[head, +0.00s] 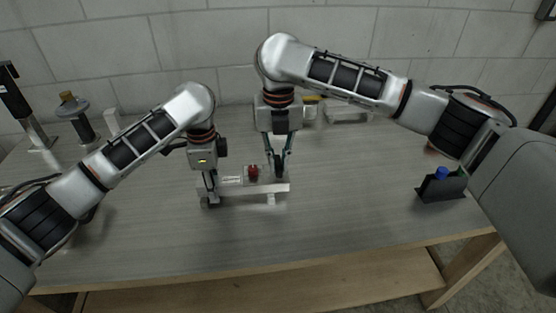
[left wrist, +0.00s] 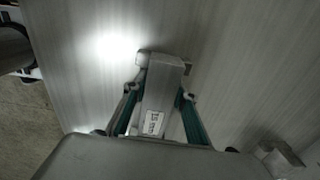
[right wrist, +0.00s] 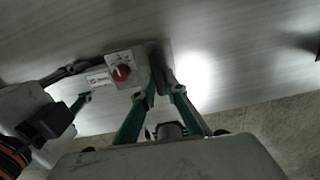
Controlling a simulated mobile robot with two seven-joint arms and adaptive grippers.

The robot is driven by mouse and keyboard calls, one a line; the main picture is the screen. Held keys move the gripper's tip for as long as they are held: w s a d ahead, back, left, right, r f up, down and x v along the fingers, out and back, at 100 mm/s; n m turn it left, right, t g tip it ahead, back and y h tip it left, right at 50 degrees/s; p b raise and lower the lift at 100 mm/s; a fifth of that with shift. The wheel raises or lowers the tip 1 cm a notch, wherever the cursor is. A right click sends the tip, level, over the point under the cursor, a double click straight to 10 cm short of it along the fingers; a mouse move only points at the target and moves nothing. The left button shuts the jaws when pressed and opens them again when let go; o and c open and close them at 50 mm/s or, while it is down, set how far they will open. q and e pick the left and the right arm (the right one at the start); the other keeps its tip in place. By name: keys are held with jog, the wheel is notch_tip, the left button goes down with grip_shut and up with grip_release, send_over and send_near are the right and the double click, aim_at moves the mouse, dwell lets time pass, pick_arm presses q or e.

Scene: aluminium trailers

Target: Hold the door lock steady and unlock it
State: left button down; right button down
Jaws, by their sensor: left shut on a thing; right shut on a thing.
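The door lock (head: 233,187) is a pale metal bar on the table, with a label and a red knob (head: 253,172) on top. The knob shows on a pale plate in the right wrist view (right wrist: 121,72). My left gripper (head: 209,192) is shut on the lock's left end, and its fingers flank the labelled body (left wrist: 160,95) in the left wrist view. My right gripper (head: 278,167) comes down at the lock's right part, beside the red knob and apart from it.
A dark holder (head: 442,187) with a blue item stands at the right of the grey table (head: 340,215). Metal fixtures (head: 75,110) stand at the far left, and pale parts (head: 345,112) lie at the back by the wall. The table front is clear.

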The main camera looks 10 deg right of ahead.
aim_at(278, 165)
dwell(0.5)
jog(key=c, duration=2)
grip_release()
jog(key=shift+c, duration=0.2)
notch_tip(278, 165, up, 12)
pick_arm(q)
jog(key=c, duration=1.6)
grip_release()
jog(key=shift+o, duration=0.2)
